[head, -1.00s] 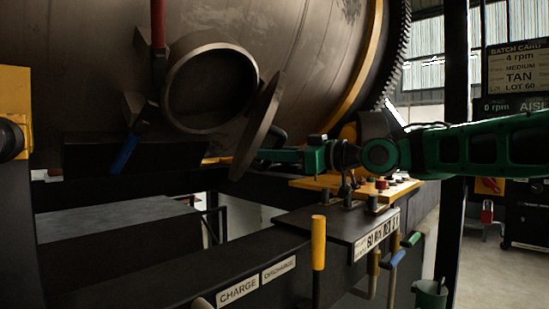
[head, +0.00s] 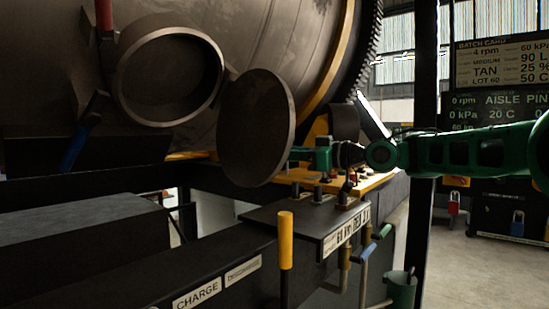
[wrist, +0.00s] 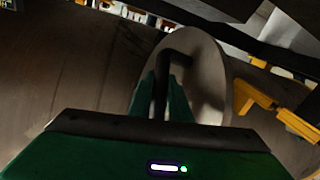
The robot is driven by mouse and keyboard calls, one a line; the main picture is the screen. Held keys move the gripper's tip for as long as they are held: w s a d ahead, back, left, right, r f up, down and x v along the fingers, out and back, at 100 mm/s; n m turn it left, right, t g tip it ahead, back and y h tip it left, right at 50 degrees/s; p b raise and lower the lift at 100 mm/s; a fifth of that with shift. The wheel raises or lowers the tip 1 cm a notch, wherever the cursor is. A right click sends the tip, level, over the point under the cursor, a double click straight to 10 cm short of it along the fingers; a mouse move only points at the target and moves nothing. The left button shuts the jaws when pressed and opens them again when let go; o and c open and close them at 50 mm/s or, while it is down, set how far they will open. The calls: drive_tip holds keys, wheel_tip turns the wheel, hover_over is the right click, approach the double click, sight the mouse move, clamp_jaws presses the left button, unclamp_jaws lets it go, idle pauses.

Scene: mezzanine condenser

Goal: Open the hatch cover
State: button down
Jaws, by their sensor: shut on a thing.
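The hatch cover (head: 256,127) is a round dark metal disc standing swung out to the right of the round hatch opening (head: 170,78) on the big drum. The opening's thick collar is uncovered and dark inside. My gripper (head: 294,155) is at the cover's right side, partly hidden behind the cover's edge. In the wrist view the cover (wrist: 208,75) shows its outer face with a dark bar handle (wrist: 161,85). My green fingers are shut on that handle.
A red-handled clamp (head: 104,16) and a blue-handled clamp (head: 76,143) sit beside the collar. Below are a yellow upright lever (head: 286,240), a control panel (head: 310,215) and a green bucket (head: 401,290). Open floor (head: 470,265) lies at right.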

drive_tip(key=shift+w+d, duration=0.2)
drive_tip(key=shift+w, duration=0.1)
drive_tip(key=c, duration=1.7)
unclamp_jaws()
drive_tip(key=shift+o, duration=0.2)
drive_tip(key=v, duration=1)
drive_tip(key=shift+d, duration=0.35)
drive_tip(key=shift+f, duration=0.1)
